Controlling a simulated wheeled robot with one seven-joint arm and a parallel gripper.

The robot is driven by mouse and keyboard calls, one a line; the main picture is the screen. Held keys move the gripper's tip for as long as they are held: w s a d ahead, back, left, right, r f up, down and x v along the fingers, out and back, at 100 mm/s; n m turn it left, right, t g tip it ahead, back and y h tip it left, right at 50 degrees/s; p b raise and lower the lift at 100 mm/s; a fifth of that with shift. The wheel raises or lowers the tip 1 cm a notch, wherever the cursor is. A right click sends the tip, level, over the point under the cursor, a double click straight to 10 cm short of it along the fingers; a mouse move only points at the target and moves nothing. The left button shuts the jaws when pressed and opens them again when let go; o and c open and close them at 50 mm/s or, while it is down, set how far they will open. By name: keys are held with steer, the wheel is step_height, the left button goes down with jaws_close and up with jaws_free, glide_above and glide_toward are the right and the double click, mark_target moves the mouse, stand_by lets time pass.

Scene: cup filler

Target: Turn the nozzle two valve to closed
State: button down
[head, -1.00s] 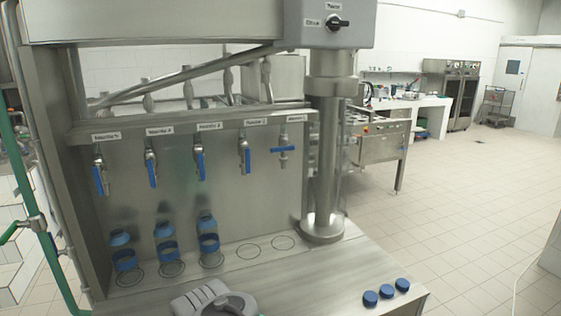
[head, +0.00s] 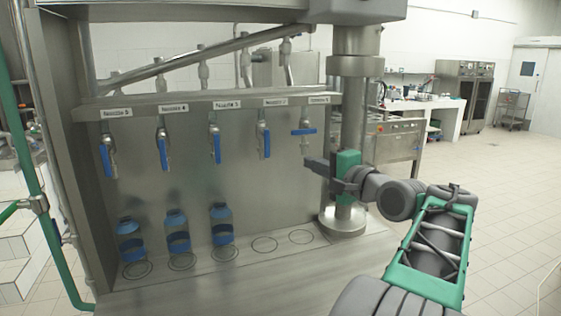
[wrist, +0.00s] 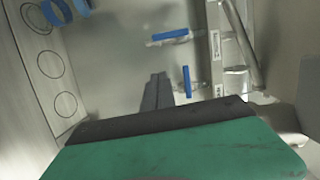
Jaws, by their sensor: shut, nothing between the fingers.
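The nozzle two valve (head: 264,140) is second from the right in the row, under its rail label. Its blue handle hangs straight down; it also shows in the wrist view (wrist: 169,37), upper middle. The nozzle one valve (head: 303,132), to its right, has its blue handle crosswise; it also shows in the wrist view (wrist: 187,82). My gripper (head: 309,163) is shut and empty, just below the nozzle one valve and right of the nozzle two valve, touching neither as far as I can tell. Its shut fingers (wrist: 157,90) point up in the wrist view.
Three more valves, such as nozzle three (head: 215,145), have handles hanging down. Three blue-banded bottles (head: 222,225) stand below them on the bench. Two ringed spots (head: 265,245) at the right are empty. A steel column (head: 355,110) stands beside my gripper.

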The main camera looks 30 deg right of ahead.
mark_target(267, 143)
steer(key=w+a+p, duration=0.2)
steer(key=w+a, duration=0.1)
steer(key=w, duration=0.7)
steer(key=shift+r, duration=0.45)
